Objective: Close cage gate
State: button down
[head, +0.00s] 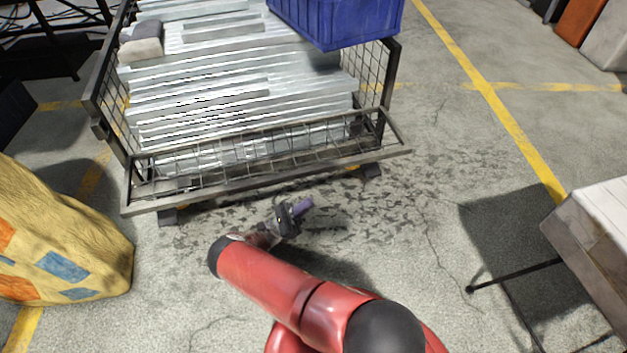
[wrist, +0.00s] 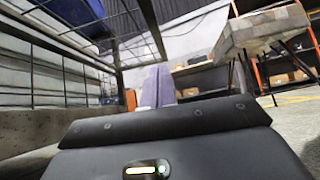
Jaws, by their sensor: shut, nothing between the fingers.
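The wire-mesh cage (head: 389,75) stands on the floor ahead of me, holding stacked galvanized brackets (head: 240,85). Its front gate (head: 270,172), a framed mesh panel, leans outward and down along the near side, so the cage front looks open. My gripper (head: 302,207) is in front of the gate's lower edge, right of its middle, and apart from it in the head view. Its purple fingers are shut and empty, and they also show in the wrist view (wrist: 158,87). Cage bars (wrist: 65,48) show at the left of the wrist view.
A blue crate (head: 340,22) sits on top of the brackets. A yellow wrapped bundle (head: 65,235) lies at the left. A pale box-like table (head: 590,240) stands at the right. Bare floor lies between it and the cage.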

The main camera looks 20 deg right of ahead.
jog(key=a+r+p+x, duration=0.2)
jog(key=p+x, duration=0.1)
jog(key=x, duration=0.9)
jog(key=shift+r, duration=0.15)
jog(key=shift+s+d, duration=0.15)
